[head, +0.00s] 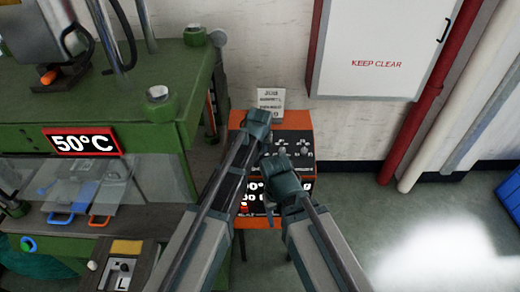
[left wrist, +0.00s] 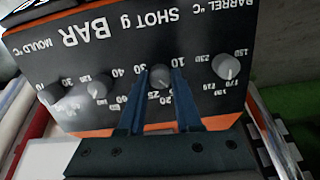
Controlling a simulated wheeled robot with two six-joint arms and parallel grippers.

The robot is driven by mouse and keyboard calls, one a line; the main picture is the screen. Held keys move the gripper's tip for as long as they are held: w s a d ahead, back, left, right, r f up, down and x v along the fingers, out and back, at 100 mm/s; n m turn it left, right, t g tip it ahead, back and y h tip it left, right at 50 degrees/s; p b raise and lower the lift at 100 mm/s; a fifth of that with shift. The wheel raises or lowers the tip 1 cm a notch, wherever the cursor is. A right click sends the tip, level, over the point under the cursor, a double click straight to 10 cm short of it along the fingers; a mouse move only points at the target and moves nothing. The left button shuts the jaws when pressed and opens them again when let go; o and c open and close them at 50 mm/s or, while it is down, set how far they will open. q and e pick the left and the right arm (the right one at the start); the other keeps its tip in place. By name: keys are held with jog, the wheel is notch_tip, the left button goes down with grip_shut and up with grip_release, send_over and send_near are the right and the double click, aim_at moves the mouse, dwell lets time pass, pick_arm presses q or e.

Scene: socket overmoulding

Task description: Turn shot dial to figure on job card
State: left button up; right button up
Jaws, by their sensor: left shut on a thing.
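The shot dial (left wrist: 160,77) is a small grey knob on a dark sloping panel, seen upside down in the left wrist view. The label "SHOT g" and figures such as 10, 20, 25 and 30 show by the knobs. My left gripper (left wrist: 158,76) is shut on this dial, one blue finger on each side. In the head view my left gripper (head: 259,118) reaches over the orange and black control box (head: 310,143) and hides the dial. The job card (head: 270,97) stands behind the box; its figures are too small to read. My right gripper (head: 272,163) is low before the box; its jaws are unclear.
In the left wrist view, a barrel knob (left wrist: 226,66) is on the right, with a bar knob (left wrist: 97,88) and mould knob (left wrist: 50,95) on the left. A green press with a 50°C display (head: 82,142) stands left of the box.

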pick_arm(q)
grip_shut()
jog(key=m, duration=0.3)
jog(key=shift+m, duration=2.5)
jog(key=o, duration=0.9)
grip_release()
